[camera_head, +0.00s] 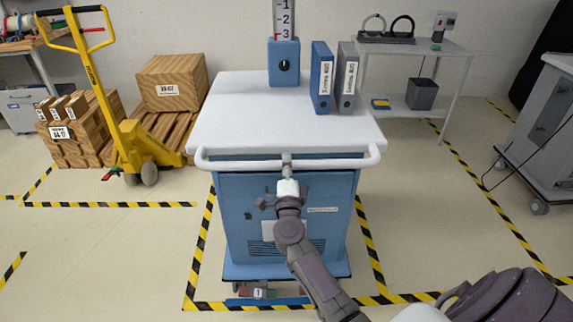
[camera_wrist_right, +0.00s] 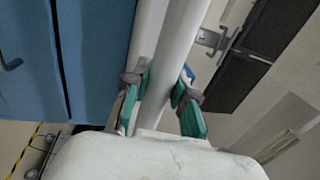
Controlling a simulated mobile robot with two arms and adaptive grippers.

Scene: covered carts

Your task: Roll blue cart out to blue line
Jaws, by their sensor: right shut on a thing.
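The blue cart (camera_head: 240,205) stands upright in the middle of the head view, with a white top (camera_head: 240,120) and a white handle bar (camera_head: 235,164) along its near edge. My right gripper (camera_head: 287,166) is shut on the middle of this bar. In the right wrist view, the green-padded fingers of my right gripper (camera_wrist_right: 160,100) lie on either side of the white bar (camera_wrist_right: 178,60). A thin blue strip (camera_head: 240,302) shows low at the cart's near foot; I cannot tell whether it is a floor line. My left gripper is not in view.
A blue device (camera_head: 284,62) and two binders, blue (camera_head: 321,75) and grey (camera_head: 347,75), stand on the cart. Yellow-black tape (camera_head: 203,240) borders the cart's bay. A yellow pallet jack (camera_head: 128,145) and crates (camera_head: 172,82) stand left, a grey cart (camera_head: 545,125) right.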

